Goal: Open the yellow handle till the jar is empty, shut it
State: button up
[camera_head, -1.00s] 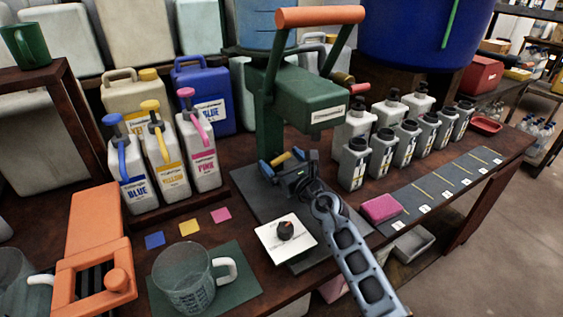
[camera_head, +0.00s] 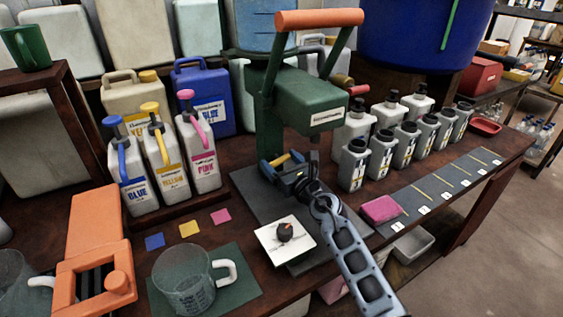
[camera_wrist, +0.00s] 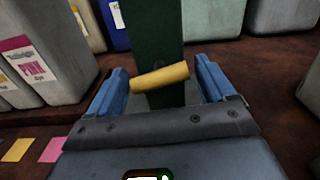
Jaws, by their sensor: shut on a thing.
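The yellow handle (camera_head: 279,161) is a short bar low on the green stand (camera_head: 268,125). In the wrist view the yellow handle (camera_wrist: 160,77) lies slightly tilted between my two blue fingers, in front of the dark green column. My gripper (camera_head: 284,166) is shut on it; in the wrist view the gripper (camera_wrist: 163,84) has one finger at each end of the bar. A clear jar with blue contents (camera_head: 262,25) sits at the top behind the stand, cut off by the picture edge. Its liquid level is hard to tell.
A glass jug (camera_head: 184,280) stands on a dark green mat (camera_head: 240,262) at the front. Dye bottles (camera_head: 165,160) stand left, several grey bottles (camera_head: 397,150) right. An orange lever (camera_head: 320,18) rises above.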

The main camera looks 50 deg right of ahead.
jog(key=shift+r+m+p, duration=0.15)
jog(key=shift+m+p, duration=0.45)
jog(key=shift+m, duration=0.8)
jog(key=o, duration=0.9)
jog(key=shift+p+v, duration=0.4)
jog(key=shift+v, duration=3.5)
